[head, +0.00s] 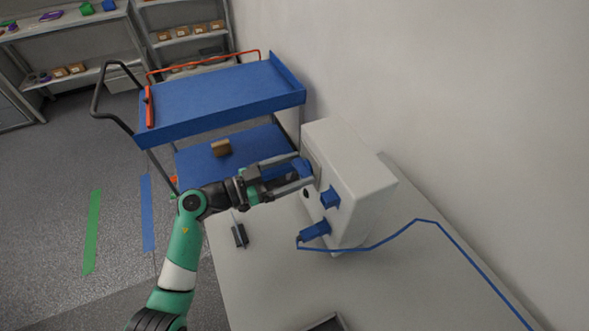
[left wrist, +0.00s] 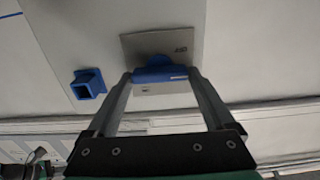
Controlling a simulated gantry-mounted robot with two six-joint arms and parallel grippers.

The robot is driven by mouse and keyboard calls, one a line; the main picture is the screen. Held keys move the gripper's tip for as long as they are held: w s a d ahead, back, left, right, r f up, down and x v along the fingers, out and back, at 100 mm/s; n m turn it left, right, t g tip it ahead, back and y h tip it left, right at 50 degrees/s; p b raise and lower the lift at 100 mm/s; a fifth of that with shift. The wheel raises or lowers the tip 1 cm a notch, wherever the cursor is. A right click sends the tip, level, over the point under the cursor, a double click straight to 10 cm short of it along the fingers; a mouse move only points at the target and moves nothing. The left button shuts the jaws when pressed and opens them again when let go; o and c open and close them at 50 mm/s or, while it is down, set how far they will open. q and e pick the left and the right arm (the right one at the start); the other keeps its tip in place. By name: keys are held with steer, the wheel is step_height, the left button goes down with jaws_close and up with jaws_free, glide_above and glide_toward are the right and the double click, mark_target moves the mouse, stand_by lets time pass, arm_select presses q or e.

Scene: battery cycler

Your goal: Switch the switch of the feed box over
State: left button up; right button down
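The feed box (head: 362,185) is a pale box standing on the light bench beside the wall. Its switch has a wide blue handle (left wrist: 160,74) on a grey plate (left wrist: 160,44) with OFF lettering, upside down in the left wrist view. My left gripper (head: 306,170) reaches the box face from the left. Its fingertips (left wrist: 161,76) lie against both ends of the blue handle, with no clear gap, so it looks shut on it. The fingers hide part of the handle and plate. My right gripper is in neither view.
A blue square socket (head: 330,197) and a blue plug (head: 315,231) with a blue cable (head: 440,230) are on the box face. A small dark object (head: 239,236) lies on the bench (head: 270,280). A blue trolley (head: 220,100) stands behind. The bench front is mostly clear.

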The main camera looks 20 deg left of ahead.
arm_select(q)
steer(key=c, duration=0.9)
steer(key=shift+r+m+p, duration=0.2)
steer(key=shift+m+p, duration=0.5)
steer(key=shift+p, duration=0.5)
steer(key=shift+m+p, duration=0.8)
steer(key=shift+p, duration=0.05)
steer(key=shift+s+m+p, duration=0.1)
steer(key=shift+m+p, duration=0.55)
steer(key=shift+m, duration=0.25)
steer(key=shift+d+f+m+p, duration=0.15)
steer(key=shift+m+p, duration=0.3)
steer(key=shift+m, duration=0.45)
steer(key=m, duration=0.2)
steer(key=shift+f+m+p, duration=0.1)
steer(key=shift+m+p, duration=0.25)
steer(key=shift+m, duration=0.05)
steer(key=m, duration=0.2)
steer(key=shift+f+m, duration=0.1)
steer(key=shift+m, duration=0.2)
steer(key=m, duration=0.5)
steer(key=shift+s+f+m, duration=0.1)
steer(key=shift+f+m, duration=0.05)
steer(key=shift+m, duration=0.25)
steer(key=shift+b, duration=0.3)
